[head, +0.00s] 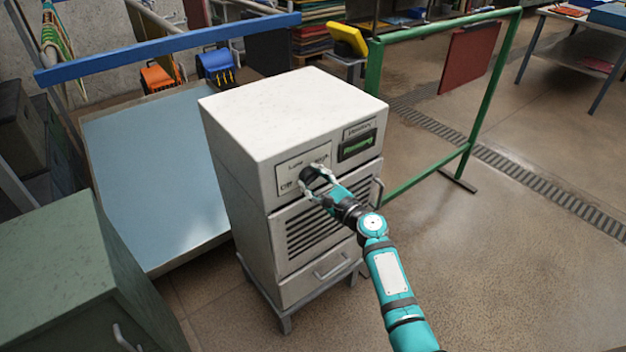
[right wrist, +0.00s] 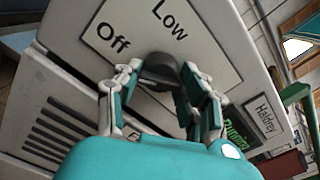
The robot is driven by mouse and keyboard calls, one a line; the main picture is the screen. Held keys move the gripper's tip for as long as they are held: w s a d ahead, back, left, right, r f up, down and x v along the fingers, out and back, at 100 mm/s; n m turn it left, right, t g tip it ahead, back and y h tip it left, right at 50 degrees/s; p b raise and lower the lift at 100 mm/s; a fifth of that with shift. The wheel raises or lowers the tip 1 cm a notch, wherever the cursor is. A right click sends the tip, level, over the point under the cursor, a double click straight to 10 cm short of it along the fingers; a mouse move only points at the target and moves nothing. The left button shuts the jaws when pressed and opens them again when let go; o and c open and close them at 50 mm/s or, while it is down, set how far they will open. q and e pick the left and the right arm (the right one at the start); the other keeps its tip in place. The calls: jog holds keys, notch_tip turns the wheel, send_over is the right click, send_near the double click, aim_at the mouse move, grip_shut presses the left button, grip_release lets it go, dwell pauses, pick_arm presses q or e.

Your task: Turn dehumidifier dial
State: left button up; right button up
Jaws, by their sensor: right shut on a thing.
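The dehumidifier (head: 290,120) is a pale box on a low stand in the middle of the head view. Its black dial (head: 308,174) sits on the front panel, with "Off" and "Low" labels beside it. My right gripper (head: 318,181) is shut on the dial, with a finger on either side. In the right wrist view the dial (right wrist: 158,70) shows between the fingers of the gripper (right wrist: 165,82). The gripper hides part of the panel's lettering. A green "Running" display (head: 357,145) is to the right of the dial. My left gripper is not in view.
A green cabinet (head: 60,260) stands at the front left. A blue sloped board (head: 150,170) is behind it, under a blue rail (head: 170,45). A green frame (head: 485,95) stands to the right of the dehumidifier. The floor at the right is open.

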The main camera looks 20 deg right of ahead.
jog(key=o, duration=1.2)
jog(key=shift+f, duration=0.1)
jog(key=shift+s, duration=0.1)
jog(key=v, duration=1.2)
jog(key=s+a+f+n+g+h, duration=0.1)
jog(key=s+f+n+g, duration=0.3)
jog(key=f, duration=0.7)
jog(key=s+f+n+g+h, duration=0.1)
jog(key=s+f+n+g, duration=0.3)
jog(key=f, duration=0.7)
jog(key=s+a+f+n+g+h, duration=0.1)
jog(key=s+f+n, duration=0.35)
jog(key=f, duration=0.75)
jog(key=s+f+n+g+h, duration=0.1)
jog(key=s+f+n, duration=0.4)
jog(key=s, duration=0.7)
jog(key=s+d+f+n+g+h, duration=0.1)
jog(key=s+f+n+g, duration=0.2)
jog(key=s, duration=0.9)
jog(key=s+f+n+g+h, duration=0.1)
jog(key=s+f+n+g, duration=0.2)
jog(key=s+f+n, duration=0.5)
jog(key=s+f, duration=0.1)
jog(key=s, duration=0.3)
jog(key=shift+s+d+f, duration=0.2)
jog(key=shift+s+f, duration=0.15)
jog(key=shift+f, duration=0.05)
